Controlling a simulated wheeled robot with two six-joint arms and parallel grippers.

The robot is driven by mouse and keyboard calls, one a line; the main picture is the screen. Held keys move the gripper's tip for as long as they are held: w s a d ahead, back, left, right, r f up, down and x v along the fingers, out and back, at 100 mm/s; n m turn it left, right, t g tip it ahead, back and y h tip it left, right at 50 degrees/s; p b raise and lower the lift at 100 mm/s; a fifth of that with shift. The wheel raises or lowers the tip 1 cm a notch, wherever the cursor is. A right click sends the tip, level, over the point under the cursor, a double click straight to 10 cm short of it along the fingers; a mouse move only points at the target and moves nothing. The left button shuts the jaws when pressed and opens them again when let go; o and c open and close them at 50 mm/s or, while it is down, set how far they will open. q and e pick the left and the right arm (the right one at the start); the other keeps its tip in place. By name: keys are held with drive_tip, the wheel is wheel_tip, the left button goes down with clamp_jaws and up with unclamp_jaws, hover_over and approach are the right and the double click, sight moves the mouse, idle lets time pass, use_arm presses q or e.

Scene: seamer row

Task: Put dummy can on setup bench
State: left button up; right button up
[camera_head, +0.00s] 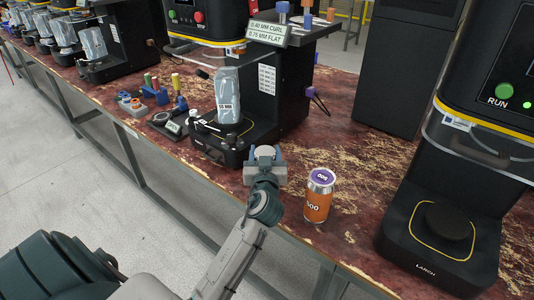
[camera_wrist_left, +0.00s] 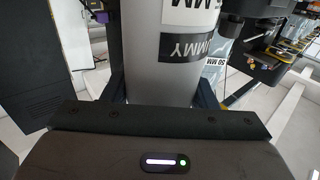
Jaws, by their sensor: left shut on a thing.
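My left gripper (camera_head: 265,159) is shut on the dummy can (camera_wrist_left: 160,62), a grey cylinder with a black label reading "MMY" in the left wrist view. Dark fingers flank the can there, and its top and bottom are out of that view. In the head view a small grey part of it seems to show between the fingers. The setup bench may be the long bench with a worn dark-red top (camera_head: 365,165); no label names it. The gripper appears over its front part; I cannot tell whether the can touches the top. My right gripper is not in view.
An orange can (camera_head: 318,196) with a purple lid stands right of the gripper. A black seamer with a grey "50 MM" piece (camera_head: 228,95) stands behind left. Another black seamer (camera_head: 440,235) is at right. Bare bench top lies between the orange can and the back.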

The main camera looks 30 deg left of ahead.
use_arm(q)
drive_tip(key=shift+r, duration=0.15)
drive_tip(key=shift+f, duration=0.2)
drive_tip(key=o, duration=1.4)
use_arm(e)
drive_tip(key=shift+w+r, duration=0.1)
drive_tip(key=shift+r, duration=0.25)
use_arm(q)
drive_tip(key=shift+r, duration=0.2)
drive_tip(key=shift+b+v, duration=1.05)
drive_tip(key=shift+v, duration=5)
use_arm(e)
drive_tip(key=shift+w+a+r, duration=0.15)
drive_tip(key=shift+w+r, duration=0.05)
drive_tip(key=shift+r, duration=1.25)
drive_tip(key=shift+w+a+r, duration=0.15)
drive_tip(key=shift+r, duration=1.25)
use_arm(q)
drive_tip(key=shift+f, duration=0.15)
